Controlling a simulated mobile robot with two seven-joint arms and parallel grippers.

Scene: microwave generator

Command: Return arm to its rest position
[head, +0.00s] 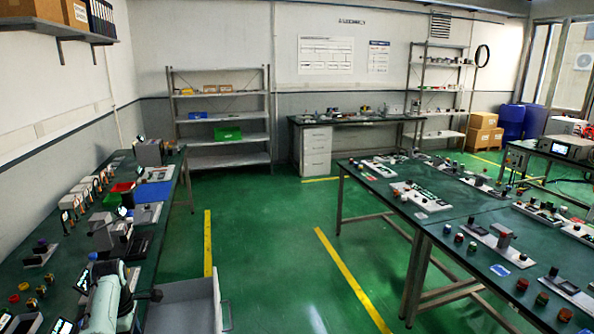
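A pale white-and-teal arm (104,302), which looks like my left arm, rises from the bottom edge at the lower left. It overlaps the right edge of the left workbench (157,222) in the picture. A small dark part (150,295) sticks out to the right of it. I cannot make out gripper fingers there, or whether they are open or shut. No held object can be made out. My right arm and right gripper are not in view.
A grey open drawer or tray (185,305) is right of the arm. The left bench carries several devices and coloured buttons. A long green-topped table (460,222) with electrical parts stands at right. Green floor (265,240) between them is clear. Shelves (222,160) stand behind.

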